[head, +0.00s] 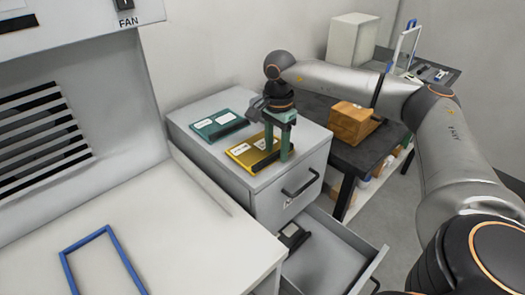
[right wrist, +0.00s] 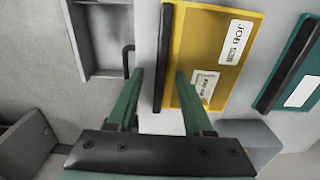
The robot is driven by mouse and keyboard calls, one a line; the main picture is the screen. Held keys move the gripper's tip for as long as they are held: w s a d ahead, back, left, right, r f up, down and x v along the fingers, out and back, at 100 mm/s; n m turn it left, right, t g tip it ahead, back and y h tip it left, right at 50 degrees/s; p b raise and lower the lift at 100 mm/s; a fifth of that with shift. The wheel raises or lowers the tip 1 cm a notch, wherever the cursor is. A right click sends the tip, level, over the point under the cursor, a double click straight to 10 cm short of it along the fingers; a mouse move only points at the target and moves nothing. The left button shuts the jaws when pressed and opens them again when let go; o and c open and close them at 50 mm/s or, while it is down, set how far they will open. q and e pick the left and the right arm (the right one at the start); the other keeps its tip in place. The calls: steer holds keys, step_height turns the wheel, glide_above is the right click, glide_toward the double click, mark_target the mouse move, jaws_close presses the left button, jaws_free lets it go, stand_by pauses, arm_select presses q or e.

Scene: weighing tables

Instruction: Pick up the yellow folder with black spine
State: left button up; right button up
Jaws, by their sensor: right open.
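The yellow folder with a black spine (head: 244,152) lies flat on top of the grey drawer cabinet in the head view. In the right wrist view the yellow folder (right wrist: 208,62) shows white labels, one reading JOB, and its black spine (right wrist: 163,60) runs along its left edge. My right gripper (head: 279,150) points down at the folder's spine side, with green fingers. In the right wrist view the open fingers (right wrist: 158,80) lie on either side of the spine, one left of it and one over the yellow cover. Contact cannot be told. My left gripper is not in view.
A teal folder (head: 218,125) lies behind the yellow one on the cabinet (head: 185,128). A lower drawer (head: 335,255) stands open with a dark item inside. A wooden block (head: 352,122) sits on the dark table to the right. A blue frame (head: 105,262) lies on the left worktop.

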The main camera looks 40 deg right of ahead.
steer(key=shift+f, duration=0.2)
jaws_close()
stand_by(0.3)
